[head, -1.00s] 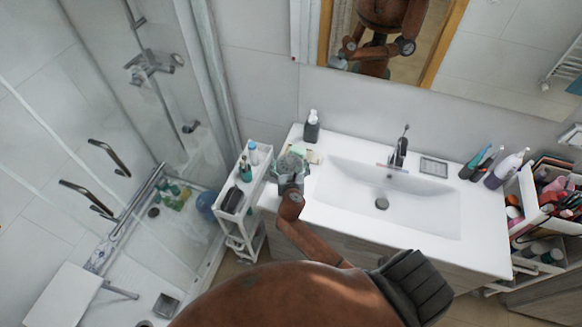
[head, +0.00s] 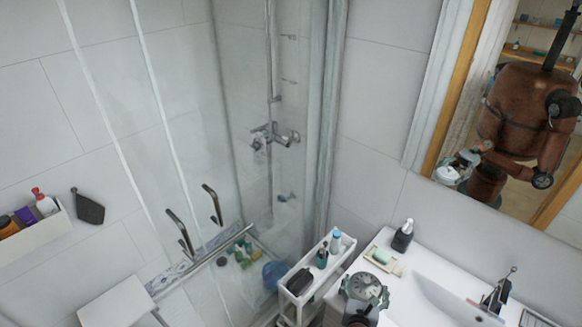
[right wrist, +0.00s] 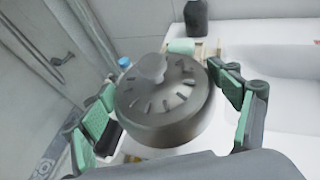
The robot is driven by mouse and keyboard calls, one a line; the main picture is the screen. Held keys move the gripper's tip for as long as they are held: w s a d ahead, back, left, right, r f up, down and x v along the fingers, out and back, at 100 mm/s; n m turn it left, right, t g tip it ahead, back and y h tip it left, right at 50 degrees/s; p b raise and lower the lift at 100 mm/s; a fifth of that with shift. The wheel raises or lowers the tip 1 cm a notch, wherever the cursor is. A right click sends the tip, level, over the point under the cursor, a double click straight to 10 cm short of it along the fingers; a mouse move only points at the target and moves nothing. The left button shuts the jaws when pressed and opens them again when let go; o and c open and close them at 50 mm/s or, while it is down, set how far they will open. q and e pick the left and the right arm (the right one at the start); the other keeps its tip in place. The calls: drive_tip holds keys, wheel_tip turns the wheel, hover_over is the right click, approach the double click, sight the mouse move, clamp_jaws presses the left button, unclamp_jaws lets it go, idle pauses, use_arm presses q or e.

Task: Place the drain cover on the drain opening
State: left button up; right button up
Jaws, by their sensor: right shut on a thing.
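The drain cover (right wrist: 165,105) is a round grey metal piece with slots and a raised, lighter knob-like part on top. It sits between the green-padded fingers of my right gripper (head: 362,300), which is shut on it. In the head view, the cover (head: 366,285) shows at the bottom, over the left end of the white washbasin counter. I cannot tell whether it touches the counter. The drain opening cannot be made out; the basin's bottom lies outside the head view. My left gripper is not in view.
A soap dish with green soap (head: 383,258) and a dark dispenser bottle (head: 403,236) stand close behind the gripper. A white trolley (head: 318,283) with bottles stands left of the counter. The faucet (head: 497,291) and basin (head: 445,300) lie right. Glass shower panels fill the left.

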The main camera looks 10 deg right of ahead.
sight(355, 295)
drive_tip(key=a+b, duration=0.1)
drive_tip(key=s+a+n+y+b, duration=0.1)
drive_tip(key=b, duration=0.1)
drive_tip(key=s+a+n+t+y+b, duration=0.1)
drive_tip(key=a+b, duration=0.1)
drive_tip(key=shift+s+f, duration=0.1)
drive_tip(key=shift+f, duration=0.3)
use_arm(q)
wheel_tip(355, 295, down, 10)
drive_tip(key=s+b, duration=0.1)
drive_tip(key=b, duration=0.3)
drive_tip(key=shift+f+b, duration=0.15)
drive_tip(key=shift+b, duration=0.15)
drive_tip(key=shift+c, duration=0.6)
use_arm(e)
drive_tip(key=s+a+f+n+y, duration=0.1)
drive_tip(key=s+a+n+y, duration=0.2)
drive_tip(key=s+a+y, duration=0.1)
drive_tip(key=shift+s+a+f+t, duration=0.15)
drive_tip(key=shift+s+a+t, duration=0.15)
drive_tip(key=shift+s+a, duration=0.4)
drive_tip(key=shift+a, duration=0.15)
